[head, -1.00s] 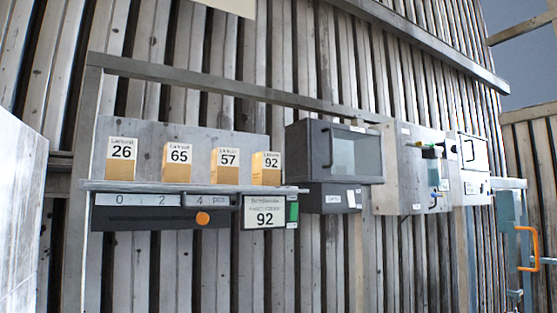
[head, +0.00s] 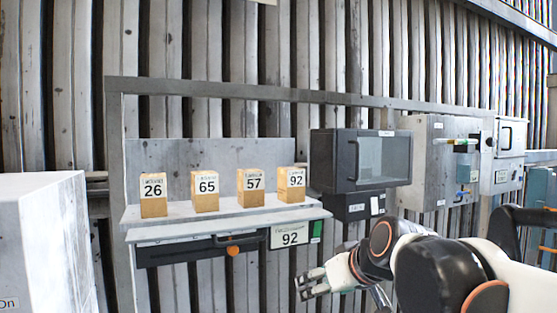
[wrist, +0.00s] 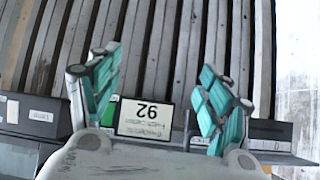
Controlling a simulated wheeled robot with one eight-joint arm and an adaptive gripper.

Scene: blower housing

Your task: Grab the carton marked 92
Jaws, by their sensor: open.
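The carton marked 92 (head: 291,184) is a small tan box with a white label. It stands upright on a pale shelf (head: 225,216), at the right end of a row. To its left stand the cartons marked 57 (head: 250,187), 65 (head: 205,190) and 26 (head: 153,194). My gripper (head: 302,284) is below and in front of the shelf, apart from the cartons. In the wrist view my gripper (wrist: 158,88) is open and empty, its green fingers spread wide. Between them shows a sign reading 92 (wrist: 146,118), upside down. No carton can be made out in the wrist view.
Under the shelf hangs a dark drawer with an orange knob (head: 233,250); the sign 92 (head: 290,236) is beside it. A dark cabinet with a window (head: 370,160) stands right of the cartons. A white box (head: 40,240) is at the left. Grey panels are farther right.

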